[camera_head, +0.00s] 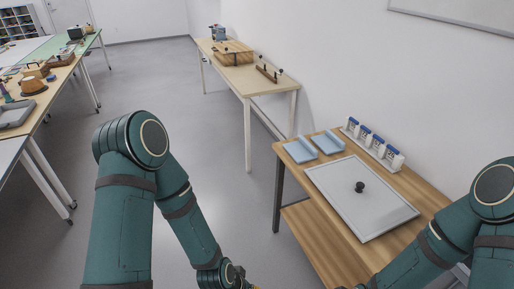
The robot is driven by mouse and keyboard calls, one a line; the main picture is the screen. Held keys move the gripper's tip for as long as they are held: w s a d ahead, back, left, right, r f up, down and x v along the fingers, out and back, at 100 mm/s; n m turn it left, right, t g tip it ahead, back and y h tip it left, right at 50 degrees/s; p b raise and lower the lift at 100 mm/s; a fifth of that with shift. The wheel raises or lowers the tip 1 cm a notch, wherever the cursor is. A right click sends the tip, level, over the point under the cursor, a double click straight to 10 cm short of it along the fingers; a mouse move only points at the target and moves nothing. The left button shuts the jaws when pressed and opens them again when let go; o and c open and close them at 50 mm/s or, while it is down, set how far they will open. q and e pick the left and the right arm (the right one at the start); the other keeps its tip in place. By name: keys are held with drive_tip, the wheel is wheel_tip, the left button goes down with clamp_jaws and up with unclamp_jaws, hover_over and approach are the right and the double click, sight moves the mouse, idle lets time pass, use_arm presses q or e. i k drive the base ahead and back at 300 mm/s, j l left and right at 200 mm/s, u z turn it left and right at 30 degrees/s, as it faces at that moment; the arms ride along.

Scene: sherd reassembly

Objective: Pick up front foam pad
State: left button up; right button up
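Two light blue pads, which look like the foam pads, lie side by side near the far left corner of the wooden table (407,195) on the right. One is the left pad (299,151); the other is the right pad (327,143). Each seems to have a raised edge along one side. I cannot tell which one is called the front pad. My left arm comes down at the left and my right arm at the lower right; both reach the bottom edge of the picture.
A flat light grey panel (335,185) with a black knob (360,187) covers much of the table beside the pads. A rack of several white and blue holders (372,143) stands along the wall side. Another table (262,82) stands farther back. Open grey floor lies left.

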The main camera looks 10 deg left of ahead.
sight(301, 150)
drive_tip(key=z, duration=0.85)
drive_tip(key=i+j+z, duration=0.1)
drive_tip(key=j+z, duration=0.35)
drive_tip(key=z, duration=0.25)
drive_tip(key=j+z, duration=0.65)
drive_tip(key=j, duration=0.15)
drive_tip(key=j+z, duration=0.3)
drive_tip(key=k+j+z, duration=0.1)
drive_tip(key=j, duration=0.25)
drive_tip(key=k+j+z, duration=0.1)
drive_tip(key=j, duration=0.25)
drive_tip(key=k+j+z, duration=0.1)
drive_tip(key=j, duration=0.25)
drive_tip(key=k+j, duration=0.1)
drive_tip(key=j, duration=0.2)
drive_tip(key=k+j, duration=0.15)
drive_tip(key=j, duration=0.15)
drive_tip(key=k+j, duration=0.1)
drive_tip(key=j, duration=0.2)
drive_tip(key=z, duration=0.05)
